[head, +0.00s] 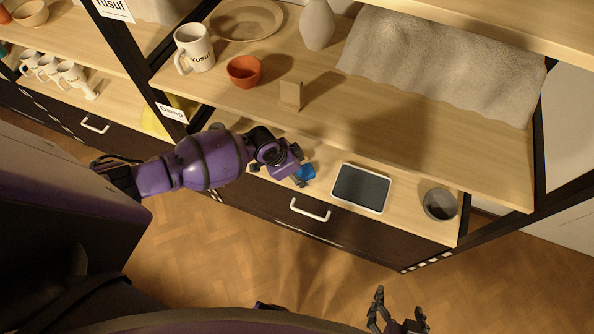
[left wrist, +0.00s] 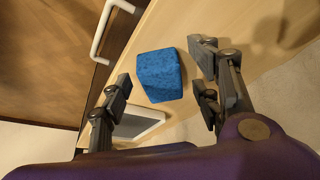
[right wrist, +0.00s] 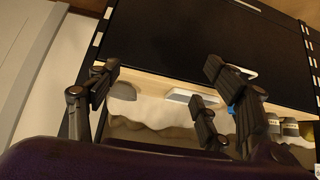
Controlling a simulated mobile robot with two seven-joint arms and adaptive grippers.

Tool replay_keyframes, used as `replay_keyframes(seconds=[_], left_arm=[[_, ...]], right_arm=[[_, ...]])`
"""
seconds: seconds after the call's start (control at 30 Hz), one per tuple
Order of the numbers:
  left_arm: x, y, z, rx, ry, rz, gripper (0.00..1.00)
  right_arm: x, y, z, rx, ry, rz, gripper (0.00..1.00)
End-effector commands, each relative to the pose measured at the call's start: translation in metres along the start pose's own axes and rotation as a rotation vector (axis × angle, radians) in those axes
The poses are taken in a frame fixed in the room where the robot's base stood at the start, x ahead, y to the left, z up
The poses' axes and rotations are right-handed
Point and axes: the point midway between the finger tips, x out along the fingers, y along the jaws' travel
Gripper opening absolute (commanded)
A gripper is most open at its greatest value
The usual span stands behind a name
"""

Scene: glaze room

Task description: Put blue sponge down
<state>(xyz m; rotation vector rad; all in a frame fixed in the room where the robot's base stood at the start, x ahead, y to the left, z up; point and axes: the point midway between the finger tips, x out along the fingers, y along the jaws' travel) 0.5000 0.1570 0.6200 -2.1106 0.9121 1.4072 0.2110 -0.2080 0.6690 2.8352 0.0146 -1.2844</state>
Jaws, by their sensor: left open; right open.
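The blue sponge (head: 306,172) lies on the lower wooden shelf (head: 410,213), left of a tablet. In the left wrist view the sponge (left wrist: 160,76) sits between the spread fingers, apart from both. My left gripper (head: 296,170) is open at the sponge and partly covers it in the head view. The left gripper also shows in the left wrist view (left wrist: 165,88). My right gripper (head: 398,308) is open and empty, low over the floor in front of the drawers. A small bit of blue (right wrist: 231,110) shows behind a finger in the right wrist view.
A tablet (head: 361,187) and a dark round dish (head: 440,204) share the lower shelf. The upper shelf above holds a white mug (head: 194,48), an orange bowl (head: 244,71), a small wooden block (head: 290,95) and a grey cloth (head: 440,65). A drawer handle (head: 310,209) juts out below.

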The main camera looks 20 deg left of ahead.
Motion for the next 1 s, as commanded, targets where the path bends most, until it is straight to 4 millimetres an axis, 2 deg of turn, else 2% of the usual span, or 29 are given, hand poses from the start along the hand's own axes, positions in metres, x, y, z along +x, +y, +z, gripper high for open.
replay_keyframes(seconds=[0.17, 0.4, 0.6, 0.87, 1.0], left_arm=[[-0.012, -0.001, -0.002, 0.001, 0.001, -0.002, 0.57], [-0.053, -0.001, -0.002, 0.003, 0.002, -0.002, 0.57], [-0.074, 0.000, -0.001, 0.000, 0.000, 0.000, 0.57], [-0.077, 0.001, 0.000, -0.001, -0.001, 0.001, 0.57], [-0.072, 0.015, 0.002, -0.014, 0.018, 0.010, 0.57]], right_arm=[[-0.001, 0.000, -0.006, 0.001, 0.008, 0.000, 0.73], [-0.004, -0.001, -0.013, 0.003, 0.015, -0.003, 0.73], [-0.005, -0.004, -0.011, 0.004, 0.006, -0.007, 0.73], [-0.006, -0.004, -0.009, 0.002, 0.004, -0.008, 0.73], [-0.006, -0.003, -0.009, 0.001, 0.004, -0.008, 0.73]])
